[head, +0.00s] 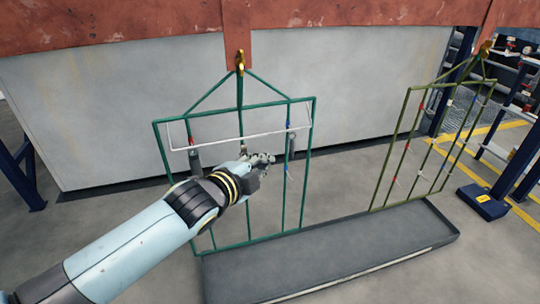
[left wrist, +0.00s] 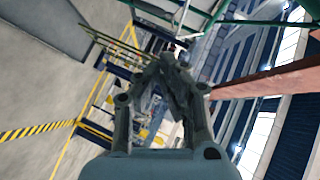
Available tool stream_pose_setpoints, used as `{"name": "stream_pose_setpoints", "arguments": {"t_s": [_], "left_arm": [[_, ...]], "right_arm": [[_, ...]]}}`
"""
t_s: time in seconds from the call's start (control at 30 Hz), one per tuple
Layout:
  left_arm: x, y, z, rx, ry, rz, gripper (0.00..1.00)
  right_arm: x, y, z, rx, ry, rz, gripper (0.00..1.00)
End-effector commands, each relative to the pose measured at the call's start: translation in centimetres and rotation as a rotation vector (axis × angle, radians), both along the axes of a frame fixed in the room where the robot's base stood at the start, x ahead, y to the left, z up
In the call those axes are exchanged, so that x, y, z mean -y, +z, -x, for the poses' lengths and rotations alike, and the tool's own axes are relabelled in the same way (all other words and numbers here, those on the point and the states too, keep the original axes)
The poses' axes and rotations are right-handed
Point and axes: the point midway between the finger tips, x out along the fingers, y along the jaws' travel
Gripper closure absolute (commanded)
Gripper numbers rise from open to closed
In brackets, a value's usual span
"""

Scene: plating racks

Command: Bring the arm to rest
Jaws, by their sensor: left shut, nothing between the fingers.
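My left arm reaches in from the lower left of the head view, and its gripper (head: 262,159) is in front of the green rack (head: 313,130). The left gripper is shut and empty. In the left wrist view its fingers (left wrist: 170,62) come together at the tips. The arm hides part of the lower left of the green rack. I cannot tell from the head view whether the gripper touches the rack. My right gripper is in neither view.
The green rack hangs from a brass hook (head: 240,62) on a rusty red beam (head: 130,22). An olive rack (head: 404,135) hangs at right. A long grey tray (head: 330,258) lies below both.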

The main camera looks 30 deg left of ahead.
Motion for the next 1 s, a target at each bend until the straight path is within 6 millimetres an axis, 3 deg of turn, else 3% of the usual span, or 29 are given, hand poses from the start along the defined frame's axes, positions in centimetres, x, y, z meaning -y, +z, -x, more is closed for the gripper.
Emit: {"name": "stream_pose_setpoints", "arguments": {"t_s": [0.73, 0.87, 0.97, 1.0], "left_arm": [[0.1, -0.2, 1.1, -0.006, 0.001, 0.002, 1.00], [0.0, -4.1, 2.7, -0.084, 0.012, 0.014, 1.00], [-0.4, -10.1, 5.5, -0.206, 0.042, 0.058, 1.00], [-0.5, -13.0, 7.2, -0.264, 0.063, 0.093, 1.00]], "right_arm": [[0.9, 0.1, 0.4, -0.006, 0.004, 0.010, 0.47], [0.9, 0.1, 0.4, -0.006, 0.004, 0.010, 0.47], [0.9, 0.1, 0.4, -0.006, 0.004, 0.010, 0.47], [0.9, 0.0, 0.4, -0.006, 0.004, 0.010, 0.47]]}}
